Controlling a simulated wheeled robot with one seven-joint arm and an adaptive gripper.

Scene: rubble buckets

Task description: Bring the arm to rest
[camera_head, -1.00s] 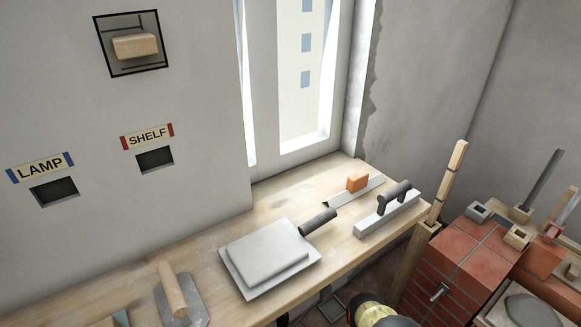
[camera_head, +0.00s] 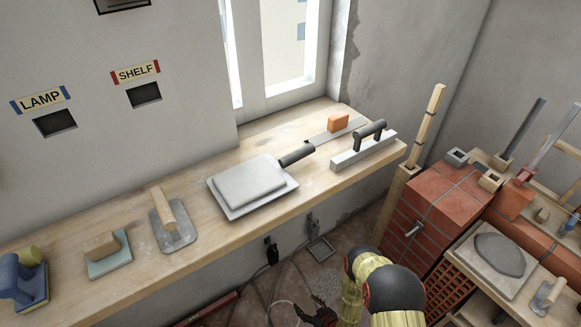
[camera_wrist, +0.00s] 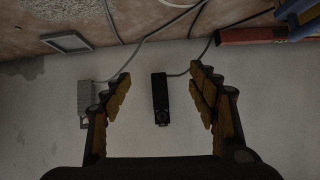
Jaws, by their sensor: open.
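My arm is bent low at the bottom of the head view, in front of the workbench. My gripper (camera_head: 318,313) shows partly at the bottom edge, below the bench top and over the floor. In the wrist view my gripper (camera_wrist: 160,78) is open, its two fingers wide apart with nothing between them. Beyond them is a pale wall surface with a black box (camera_wrist: 160,97) and a grey box (camera_wrist: 97,94) with cables.
The workbench (camera_head: 110,220) carries a slab on a board (camera_head: 250,183), floats, a trowel (camera_head: 174,222) and a long handled bar (camera_head: 364,150). Red bricks (camera_head: 440,212) stand right of my arm. A red tool (camera_head: 208,310) and cables lie low under the bench.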

